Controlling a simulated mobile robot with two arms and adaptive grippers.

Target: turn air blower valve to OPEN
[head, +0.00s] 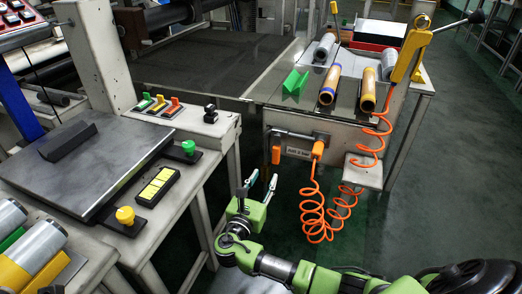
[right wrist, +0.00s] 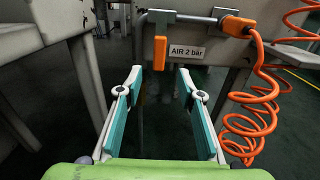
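The air valve's orange handle (head: 276,155) hangs straight down from a grey horizontal pipe (head: 293,133) on the front of the far table. In the right wrist view the handle (right wrist: 160,52) points down, at right angles to the pipe (right wrist: 195,18), left of a label (right wrist: 187,52) reading "AIR 2 bar". My right gripper (head: 262,180) is open and empty, below and just left of the handle in the head view. In the right wrist view its spread fingers (right wrist: 160,88) point toward the handle, which shows between and beyond their tips. My left gripper is not in view.
An orange fitting (head: 319,146) and coiled orange hose (head: 325,210) hang right of the valve. The far table (head: 255,92) carries rolls and a green block (head: 296,84). A control bench (head: 190,190) stands at the left. Open floor lies between.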

